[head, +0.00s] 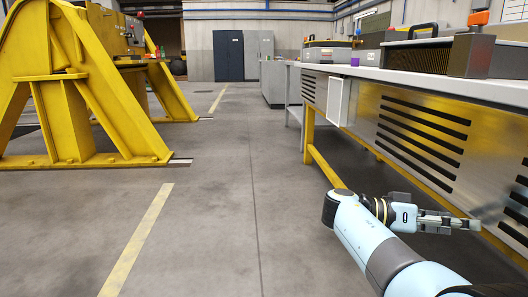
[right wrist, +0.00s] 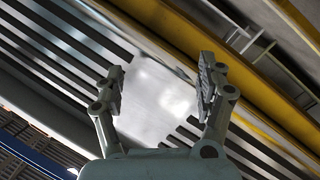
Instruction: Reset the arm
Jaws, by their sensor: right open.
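My right arm comes in from the lower right in the head view, with its blue and grey links bent. My right gripper (head: 462,222) points to the right, low in front of the slatted metal side of the workbench. In the right wrist view the two fingers of my right gripper (right wrist: 160,92) stand wide apart with nothing between them. Behind them are the bench's slatted panel (right wrist: 150,100) and a yellow beam (right wrist: 240,70). My left gripper is not in view.
The workbench (head: 400,82) runs along the right, bearing boxes and a finned unit (head: 440,54). Yellow lifting frames (head: 90,100) stand at the left. Grey cabinets (head: 245,55) stand at the back. The floor (head: 225,200) between is clear, with yellow lines.

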